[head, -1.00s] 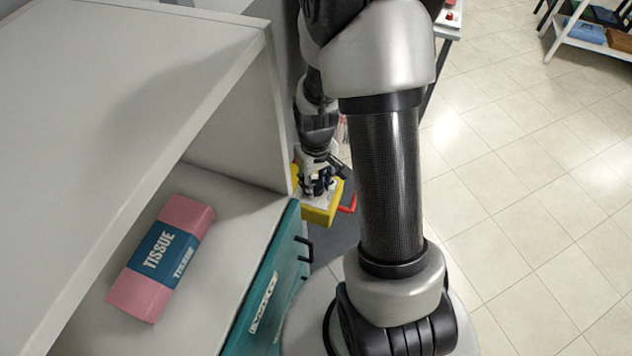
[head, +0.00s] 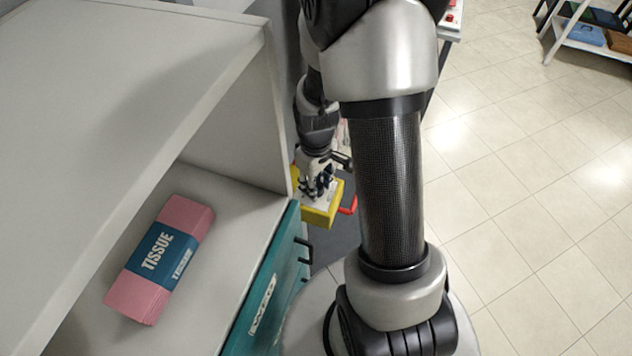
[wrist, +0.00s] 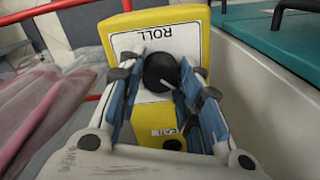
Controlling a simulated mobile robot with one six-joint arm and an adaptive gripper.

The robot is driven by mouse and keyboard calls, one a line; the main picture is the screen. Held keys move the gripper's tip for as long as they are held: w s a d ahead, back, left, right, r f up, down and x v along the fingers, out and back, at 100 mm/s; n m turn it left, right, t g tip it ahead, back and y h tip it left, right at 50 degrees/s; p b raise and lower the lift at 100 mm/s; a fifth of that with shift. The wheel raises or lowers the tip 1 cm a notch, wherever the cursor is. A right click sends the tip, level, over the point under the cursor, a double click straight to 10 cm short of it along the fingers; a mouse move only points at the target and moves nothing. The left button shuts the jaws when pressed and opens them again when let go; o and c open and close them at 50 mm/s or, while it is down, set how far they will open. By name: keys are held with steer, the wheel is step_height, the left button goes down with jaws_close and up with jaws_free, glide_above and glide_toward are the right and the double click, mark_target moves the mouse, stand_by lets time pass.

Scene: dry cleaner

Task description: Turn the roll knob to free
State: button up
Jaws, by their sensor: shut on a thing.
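The roll knob (wrist: 160,72) is a round black knob on a white plate marked ROLL, set on a yellow box (wrist: 205,45). It shows in the wrist view between the blue-padded fingers of my gripper (wrist: 165,95). My gripper is shut on the knob, one finger on each side. A lower label on the yellow front is partly hidden by the gripper. In the head view my gripper (head: 320,188) is over the yellow box (head: 318,215), and the knob is hidden.
A pink tissue pack (head: 160,258) lies on a shelf beside a teal drawer front (head: 265,290) with black handles. A red handle (head: 349,206) sticks out beside the box. Pink draped material (wrist: 45,115) hangs at left in the wrist view.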

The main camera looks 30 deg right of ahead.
steer(key=o, duration=1.1)
step_height(320, 180, up, 12)
stand_by(0.5)
